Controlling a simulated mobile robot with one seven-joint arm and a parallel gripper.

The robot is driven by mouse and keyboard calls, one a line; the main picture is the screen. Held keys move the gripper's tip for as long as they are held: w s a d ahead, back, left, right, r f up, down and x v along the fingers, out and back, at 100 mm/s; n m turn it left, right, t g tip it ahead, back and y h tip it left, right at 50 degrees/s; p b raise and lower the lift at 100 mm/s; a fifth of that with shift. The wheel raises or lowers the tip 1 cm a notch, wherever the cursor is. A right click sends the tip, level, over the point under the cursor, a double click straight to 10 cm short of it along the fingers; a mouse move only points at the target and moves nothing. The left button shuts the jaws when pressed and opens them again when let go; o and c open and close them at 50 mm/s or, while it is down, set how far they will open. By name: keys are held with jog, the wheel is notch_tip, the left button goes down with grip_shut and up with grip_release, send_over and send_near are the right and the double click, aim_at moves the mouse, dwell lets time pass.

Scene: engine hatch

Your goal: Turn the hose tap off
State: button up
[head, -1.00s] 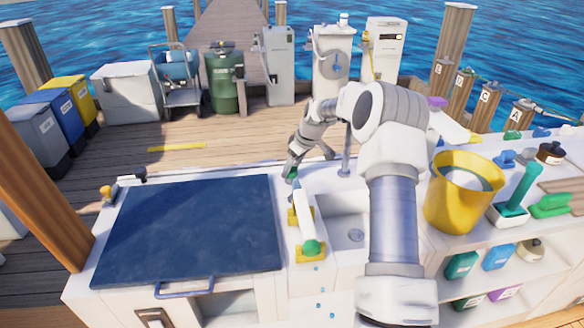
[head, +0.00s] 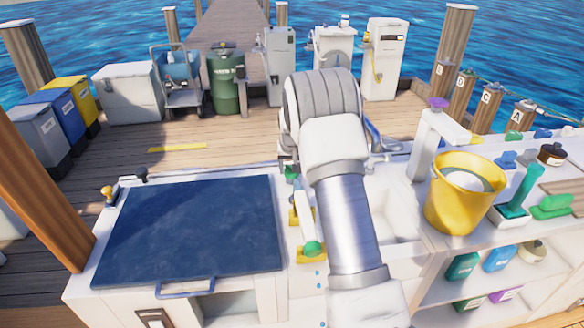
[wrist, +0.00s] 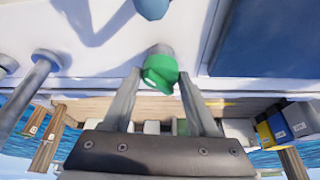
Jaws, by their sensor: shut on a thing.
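A green tap knob (wrist: 160,72) on a short grey base stands on the white counter, and its edge shows beside my arm in the head view (head: 290,173). My gripper (wrist: 160,76) has a fingertip on each side of the knob and is shut on it. In the head view my arm hides the gripper. A white hose nozzle with a green end (head: 312,248) rests on yellow holders (head: 301,216) in front of the tap. Small blue drops (head: 319,272) show below its green end.
A dark blue hatch lid (head: 190,230) lies left of the nozzle. The sink (head: 403,225) is partly behind my arm. A white post with a purple top (head: 437,104) and a yellow bucket (head: 440,205) stand to the right.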

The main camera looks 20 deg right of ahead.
jog(key=m+h, duration=0.1)
jog(key=m, duration=0.2)
jog(key=shift+a+m+g+p, duration=0.15)
jog(key=shift+m+g+p, duration=0.15)
jog(key=shift+g+p, duration=0.1)
jog(key=shift+w+m+g+h+p, duration=0.1)
jog(key=shift+m+g+h+p, duration=0.45)
jog(key=shift+m, duration=1.45)
jog(key=o, duration=1.4)
jog(key=shift+a+p+v, duration=0.2)
jog(key=shift+p+v, duration=0.8)
jog(key=shift+v, duration=7.7)
